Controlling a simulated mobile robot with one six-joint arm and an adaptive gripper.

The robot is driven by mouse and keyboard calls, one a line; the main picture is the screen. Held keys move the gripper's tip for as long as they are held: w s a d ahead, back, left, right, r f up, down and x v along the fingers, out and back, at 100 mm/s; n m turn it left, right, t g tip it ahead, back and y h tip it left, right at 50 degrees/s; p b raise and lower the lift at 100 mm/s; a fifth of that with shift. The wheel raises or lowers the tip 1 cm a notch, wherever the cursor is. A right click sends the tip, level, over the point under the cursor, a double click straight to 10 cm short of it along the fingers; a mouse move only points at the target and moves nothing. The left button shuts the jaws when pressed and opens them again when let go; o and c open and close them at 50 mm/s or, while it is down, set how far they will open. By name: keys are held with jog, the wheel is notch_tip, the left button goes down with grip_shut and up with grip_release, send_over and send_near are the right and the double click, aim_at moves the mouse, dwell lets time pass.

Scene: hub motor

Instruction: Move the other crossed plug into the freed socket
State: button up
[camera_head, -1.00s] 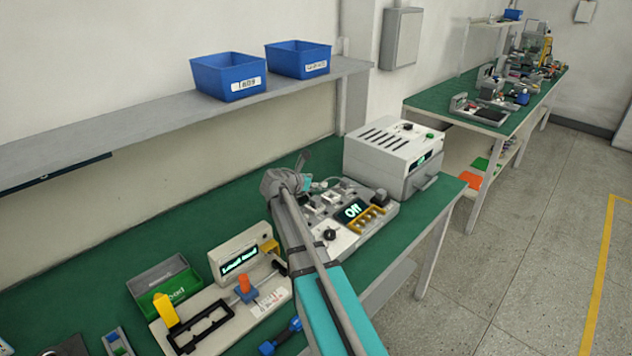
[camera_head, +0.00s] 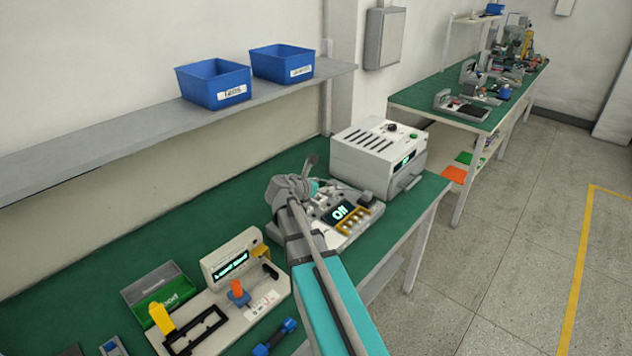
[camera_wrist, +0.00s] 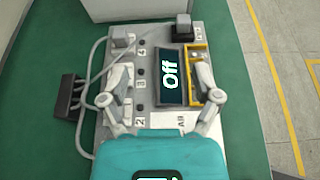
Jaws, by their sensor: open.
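The hub-motor test panel (camera_head: 350,212) sits on the green bench, its screen (camera_wrist: 173,77) reading "Off". In the wrist view, a dark cable block (camera_wrist: 68,97) lies on the panel's left, with grey cables (camera_wrist: 92,72) running to the socket column. A grey plug (camera_wrist: 122,38) stands at the top of this column. Dark round holes (camera_wrist: 141,73) show beside the printed numbers. My gripper (camera_wrist: 164,78) is open above the panel, one finger over the socket column and the other over the yellow guard (camera_wrist: 200,52). The left finger hides part of the column; which plugs are crossed I cannot tell.
A white box unit (camera_head: 378,155) stands behind the panel. Left on the bench are a white fixture (camera_head: 232,258), a green-fronted bin (camera_head: 165,305) and a blue-ended tool (camera_head: 274,338). Blue bins (camera_head: 215,85) sit on the wall shelf.

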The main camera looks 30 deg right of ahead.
jog(key=shift+s+d+r, duration=0.1)
jog(key=shift+s+r, duration=0.1)
jog(key=shift+s, duration=0.25)
jog(key=shift+s+d+r, duration=0.1)
jog(key=shift+s+r, duration=0.05)
jog(key=shift+s, duration=0.25)
